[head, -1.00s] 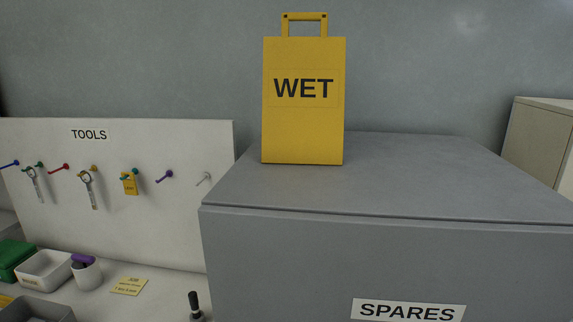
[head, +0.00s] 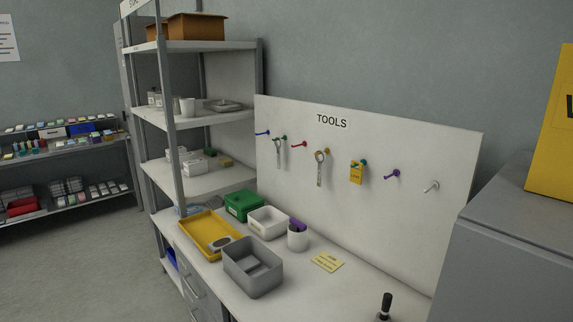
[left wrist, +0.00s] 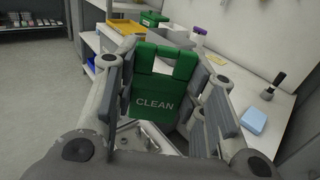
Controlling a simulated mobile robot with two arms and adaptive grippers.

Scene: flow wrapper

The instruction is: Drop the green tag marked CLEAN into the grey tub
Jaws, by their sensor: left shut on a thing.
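The green tag (left wrist: 154,84) marked CLEAN is in the left wrist view, upright with its lettering toward the camera. My left gripper (left wrist: 163,98) is shut on it, with a finger on each side. The grey tub (head: 262,284) stands on the bench in the head view, in front of the white tub, and its open inside looks empty. The left gripper and tag do not show in the head view. My right gripper is in neither view.
The TOOLS board (head: 330,150) rises behind; a grey cabinet (head: 500,250) stands right.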

